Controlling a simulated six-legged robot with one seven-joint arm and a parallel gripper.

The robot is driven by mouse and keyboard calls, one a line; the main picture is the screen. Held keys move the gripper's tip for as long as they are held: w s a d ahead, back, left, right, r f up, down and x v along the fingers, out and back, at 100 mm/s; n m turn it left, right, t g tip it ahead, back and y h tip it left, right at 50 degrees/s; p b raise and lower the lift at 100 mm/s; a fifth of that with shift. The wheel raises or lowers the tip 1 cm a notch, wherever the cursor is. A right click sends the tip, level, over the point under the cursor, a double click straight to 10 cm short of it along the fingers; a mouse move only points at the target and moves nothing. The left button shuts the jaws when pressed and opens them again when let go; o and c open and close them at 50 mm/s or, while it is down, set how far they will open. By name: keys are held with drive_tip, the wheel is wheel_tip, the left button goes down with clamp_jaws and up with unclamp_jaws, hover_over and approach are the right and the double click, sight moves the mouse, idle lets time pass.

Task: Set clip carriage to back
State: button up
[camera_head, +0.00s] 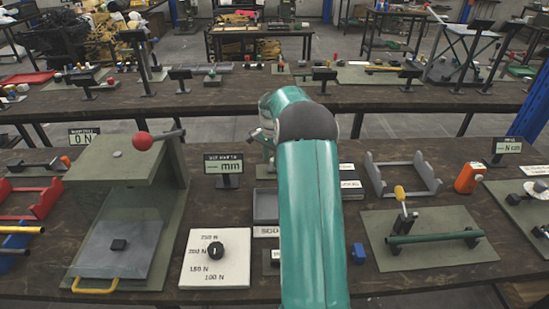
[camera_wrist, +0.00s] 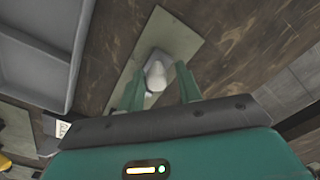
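In the wrist view a pale grey rounded piece (camera_wrist: 157,72) stands on a long olive plate (camera_wrist: 172,28). It may be the clip carriage, but no label shows. My gripper (camera_wrist: 158,76) has two green fingers spread apart, with the grey piece in line between them. I cannot tell whether the fingers touch it.
Left of the arm are a press with a red ball (camera_head: 142,141), a display reading mm (camera_head: 223,167) and a dial board (camera_head: 213,273). In the wrist view a grey tray (camera_wrist: 45,45) lies left.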

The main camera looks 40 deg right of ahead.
drive_tip(key=shift+o, duration=0.7)
drive_tip(key=shift+d, duration=0.1)
wheel_tip(320, 180, up, 14)
drive_tip(key=shift+s+f, duration=0.1)
